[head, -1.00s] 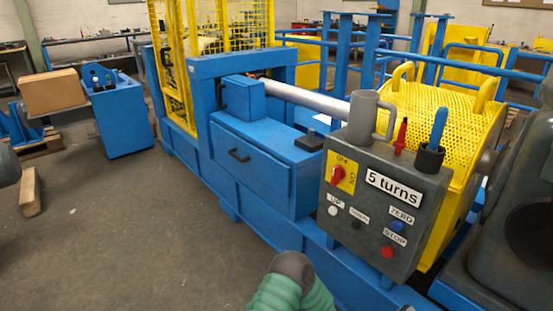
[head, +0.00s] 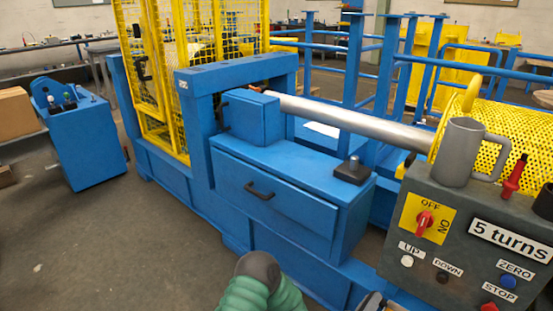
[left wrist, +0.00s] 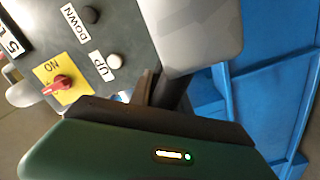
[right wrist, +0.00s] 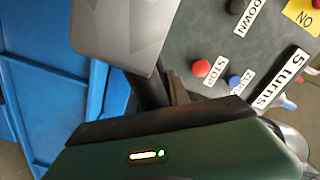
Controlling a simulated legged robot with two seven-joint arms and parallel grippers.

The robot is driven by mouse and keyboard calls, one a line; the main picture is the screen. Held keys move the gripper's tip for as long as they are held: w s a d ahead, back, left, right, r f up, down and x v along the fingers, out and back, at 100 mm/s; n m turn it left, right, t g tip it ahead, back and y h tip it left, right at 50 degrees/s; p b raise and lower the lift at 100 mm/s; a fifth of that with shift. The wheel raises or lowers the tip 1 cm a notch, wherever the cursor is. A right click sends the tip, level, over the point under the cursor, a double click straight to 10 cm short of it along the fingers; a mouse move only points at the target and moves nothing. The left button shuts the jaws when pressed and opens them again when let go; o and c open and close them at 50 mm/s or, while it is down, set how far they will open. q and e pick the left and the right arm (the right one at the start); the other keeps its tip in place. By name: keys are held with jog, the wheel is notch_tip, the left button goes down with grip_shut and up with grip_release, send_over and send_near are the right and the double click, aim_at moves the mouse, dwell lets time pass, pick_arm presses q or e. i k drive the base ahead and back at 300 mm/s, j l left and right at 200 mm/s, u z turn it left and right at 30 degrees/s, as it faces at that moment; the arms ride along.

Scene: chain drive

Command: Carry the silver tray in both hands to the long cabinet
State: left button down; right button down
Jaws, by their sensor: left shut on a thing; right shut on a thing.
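A silver-grey, smooth piece of what looks like the tray (left wrist: 195,35) fills the top of the left wrist view; a similar piece shows in the right wrist view (right wrist: 125,35). My left gripper (left wrist: 168,92) and my right gripper (right wrist: 152,92) are shut beside these pieces, with dark fingers partly hidden. In the head view my green arm with a dark cap comes in at the bottom, and most of the tray is out of view. A long blue housing with a drawer (head: 275,195) stands ahead; I cannot tell if it is the long cabinet.
A grey control panel (head: 450,235) with buttons and a grey mug (head: 460,150) stands close at the right. A yellow mesh cage (head: 160,75) rises behind. A blue stand (head: 85,145) is at the left. Bare floor (head: 140,240) lies at the front left.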

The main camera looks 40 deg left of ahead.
aim_at(304, 161)
jog(key=j, duration=2)
